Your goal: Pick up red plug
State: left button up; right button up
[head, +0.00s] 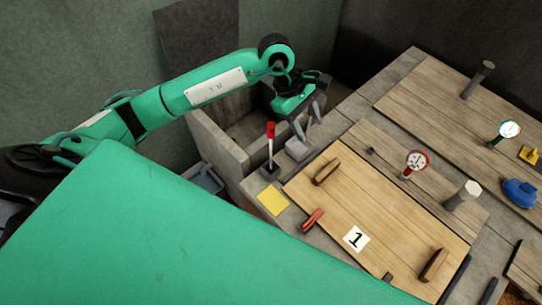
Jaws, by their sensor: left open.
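The red plug (312,220) appears as a small red piece lying at the near-left edge of the light wooden board marked 1 (395,235). My left gripper (309,128) reaches in from the left, with its fingers pointing down. It is open, and I see nothing between the fingers. It is above and behind the plug, clearly apart from it, near the far-left corner of the board. My right gripper is not in view.
A red-handled lever (271,140) stands just left of my left gripper. A yellow square (273,201) lies left of the board. A red-rimmed gauge (416,162) and a grey post (463,195) stand behind it. A large green part of mine blocks the lower left.

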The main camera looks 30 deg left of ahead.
aim_at(271, 125)
pick_arm(q)
jog(key=w+a+y, duration=0.3)
jog(key=a+y, duration=0.3)
jog(key=a, duration=0.5)
notch_tip(271, 125, down, 8)
jog(key=p, duration=0.3)
jog(key=shift+s+r, duration=0.1)
jog(key=shift+r, duration=0.15)
jog(key=shift+f+p, duration=0.45)
jog(key=shift+p, duration=0.05)
jog(key=f+p, duration=0.1)
jog(key=f, duration=0.1)
jog(key=f+p, duration=0.1)
jog(key=f, duration=0.1)
jog(key=shift+s+a, duration=0.1)
jog(key=shift+a, duration=0.1)
jog(key=shift+f, duration=0.25)
grip_shut()
